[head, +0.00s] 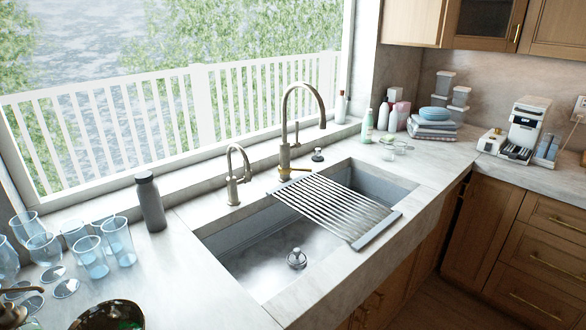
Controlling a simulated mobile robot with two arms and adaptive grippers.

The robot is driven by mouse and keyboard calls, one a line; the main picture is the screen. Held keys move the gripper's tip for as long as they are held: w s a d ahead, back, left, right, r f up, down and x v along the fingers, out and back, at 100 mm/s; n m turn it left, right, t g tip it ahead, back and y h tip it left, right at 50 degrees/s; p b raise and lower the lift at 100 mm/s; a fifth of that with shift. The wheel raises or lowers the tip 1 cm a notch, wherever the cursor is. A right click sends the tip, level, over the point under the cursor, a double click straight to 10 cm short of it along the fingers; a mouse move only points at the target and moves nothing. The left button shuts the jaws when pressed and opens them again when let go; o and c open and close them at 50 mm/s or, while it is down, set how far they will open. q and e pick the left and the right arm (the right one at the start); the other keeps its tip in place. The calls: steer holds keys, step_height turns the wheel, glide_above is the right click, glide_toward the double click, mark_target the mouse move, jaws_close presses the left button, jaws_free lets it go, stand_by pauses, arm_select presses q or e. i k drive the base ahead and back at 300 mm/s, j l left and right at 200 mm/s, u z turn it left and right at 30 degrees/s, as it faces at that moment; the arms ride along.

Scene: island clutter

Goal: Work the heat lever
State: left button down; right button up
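A tall brass gooseneck faucet (285,150) stands behind the sink, with an upright side handle (297,132) and a brighter gold lever (294,169) low at its base. A smaller brass faucet (232,190) stands to its left, with a short handle (247,174) on its right side. No marking shows which of these levers is for heat. Both faucets look upright, and no water stream is visible. Neither of my grippers is in view.
A slatted drying rack (340,205) lies across the steel sink (255,260). A dark bottle (150,203) and several blue glasses (118,240) stand left. The front-left counter has bare space.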

mark_target(280, 170)
steer(key=u, duration=0.75)
steer(key=i+l+u, duration=0.1)
steer(key=l+u, duration=0.3)
steer(key=l, duration=0.15)
steer(key=l+u, duration=0.4)
steer(key=l, duration=0.15)
steer(key=k+l+u, duration=0.1)
steer(key=l+u, duration=0.3)
steer(key=l, duration=0.15)
steer(key=k+l+u, duration=0.15)
steer(key=l+u, duration=0.3)
steer(key=l, duration=0.1)
